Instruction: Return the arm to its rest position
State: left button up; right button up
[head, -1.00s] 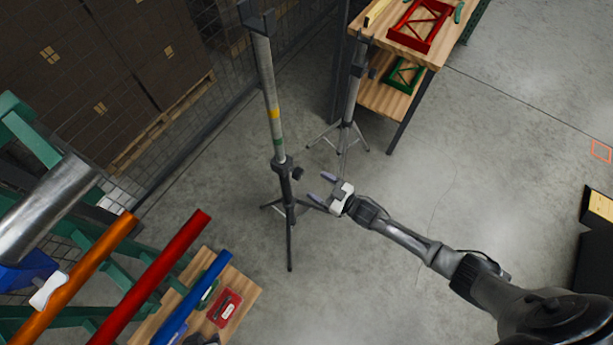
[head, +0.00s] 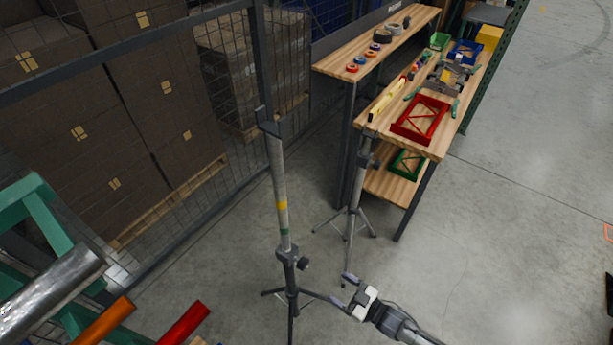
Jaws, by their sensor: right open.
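My right gripper (head: 346,290) shows at the lower middle of the head view, with its arm coming in from the lower right. Its two grey fingers are apart, with nothing between them. It hangs over the bare floor, just right of the near tripod stand (head: 281,200) in the picture. I cannot tell whether the finger and a tripod leg touch or only overlap in the picture. My left gripper does not show.
A second tripod stand (head: 357,190) is before a wooden workbench (head: 440,145) holding a red frame (head: 420,119). A mesh fence (head: 190,100) and stacked boxes (head: 110,100) are at left. Pipes, including an orange one (head: 103,322), lie lower left.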

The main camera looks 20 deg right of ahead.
jog(key=d+f+g+h, duration=0.3)
jog(key=f+g+h, duration=0.3)
jog(key=f+h, duration=0.1)
jog(key=s+a+r+m+g+h, duration=0.1)
jog(key=s+a+r+m+g, duration=0.1)
jog(key=s+r, duration=0.55)
jog(key=s+a+r+m+g+h, duration=0.15)
jog(key=s+r, duration=0.35)
jog(key=r, duration=0.6)
jog(key=s+a+f+m+g, duration=0.1)
jog(key=s+f+m+g, duration=0.1)
jog(key=s, duration=0.7)
notch_tip(320, 180, up, 26)
jog(key=p, duration=2.6)
jog(key=shift+a+p, duration=0.15)
jog(key=shift+p, duration=0.2)
